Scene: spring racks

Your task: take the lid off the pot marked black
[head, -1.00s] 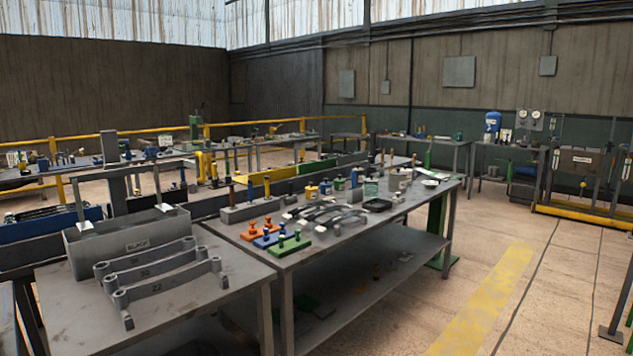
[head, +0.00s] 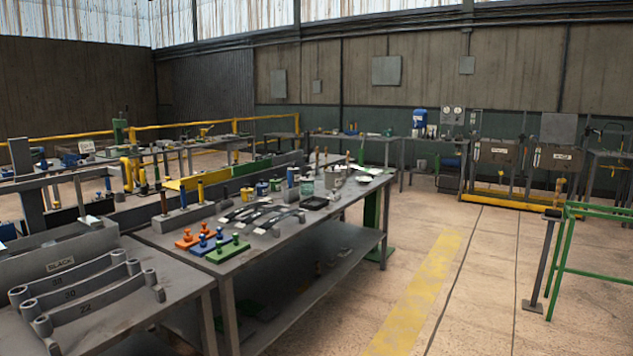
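Several small pots stand at the back of the middle workbench in the head view: a yellow one (head: 247,193), a dark greenish one (head: 262,189), another small one (head: 276,185), and a larger grey one (head: 332,179) further right. Their markings are too small to read, so I cannot tell which is marked black or whether they have lids. Neither of my grippers is in view.
The middle workbench (head: 185,245) holds orange, blue and green peg blocks (head: 213,243), dark curved springs (head: 262,214) and a black tray (head: 314,203). Numbered grey spring leaves (head: 85,292) lie at near left. A green frame (head: 570,255) stands right. The floor between is clear.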

